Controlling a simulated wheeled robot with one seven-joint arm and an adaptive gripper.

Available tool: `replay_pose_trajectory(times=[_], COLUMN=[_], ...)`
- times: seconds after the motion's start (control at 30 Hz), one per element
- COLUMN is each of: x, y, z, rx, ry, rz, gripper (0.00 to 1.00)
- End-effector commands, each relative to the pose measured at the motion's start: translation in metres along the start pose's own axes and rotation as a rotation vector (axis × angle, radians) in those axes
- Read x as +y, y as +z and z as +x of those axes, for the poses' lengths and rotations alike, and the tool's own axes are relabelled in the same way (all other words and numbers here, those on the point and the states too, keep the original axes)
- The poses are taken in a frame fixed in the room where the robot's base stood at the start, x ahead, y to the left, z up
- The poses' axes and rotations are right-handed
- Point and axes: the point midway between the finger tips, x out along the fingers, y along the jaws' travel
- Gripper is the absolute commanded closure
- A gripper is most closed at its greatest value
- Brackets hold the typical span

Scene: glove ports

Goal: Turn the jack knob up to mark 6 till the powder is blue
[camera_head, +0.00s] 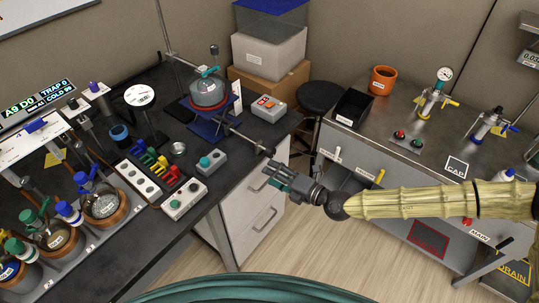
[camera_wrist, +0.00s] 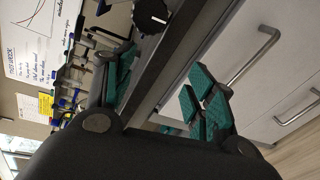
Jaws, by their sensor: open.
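The blue lab jack (camera_head: 204,130) stands on the dark bench under a round glass flask (camera_head: 208,92). The powder's colour in the flask cannot be made out. A metal shaft runs from the jack toward the bench's front right edge and ends in a dark knob (camera_head: 266,151). In the wrist view a black knob (camera_wrist: 151,16) with a white pointer line shows at the top; its mark numbers are not readable. My gripper (camera_head: 271,174) is open and empty, just off the bench edge, below and apart from the knob. Its teal fingers (camera_wrist: 160,92) are spread in the wrist view.
White drawers (camera_head: 250,205) with bar handles lie beneath the bench edge, close to my gripper. A grey control box (camera_head: 268,108) sits right of the jack, and a black stool (camera_head: 318,97) stands behind. Flasks and switch boxes crowd the bench's left. Open floor lies between the two benches.

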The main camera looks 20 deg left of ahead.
Motion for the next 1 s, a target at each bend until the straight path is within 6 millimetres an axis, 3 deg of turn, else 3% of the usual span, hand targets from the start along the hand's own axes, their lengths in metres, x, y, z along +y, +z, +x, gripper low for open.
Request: replay_pose_trajectory(times=[0.3,0.5,0.77,1.0], x=[0.002,0.009,0.014,0.019], y=[0.029,0.043,0.049,0.05], z=[-0.027,-0.046,-0.055,-0.034], rx=[-0.063,-0.107,-0.131,-0.131], ry=[0.06,0.091,0.104,0.105], rz=[-0.727,-1.107,-1.288,-1.288], gripper=[0.45,0.45,0.45,0.45])
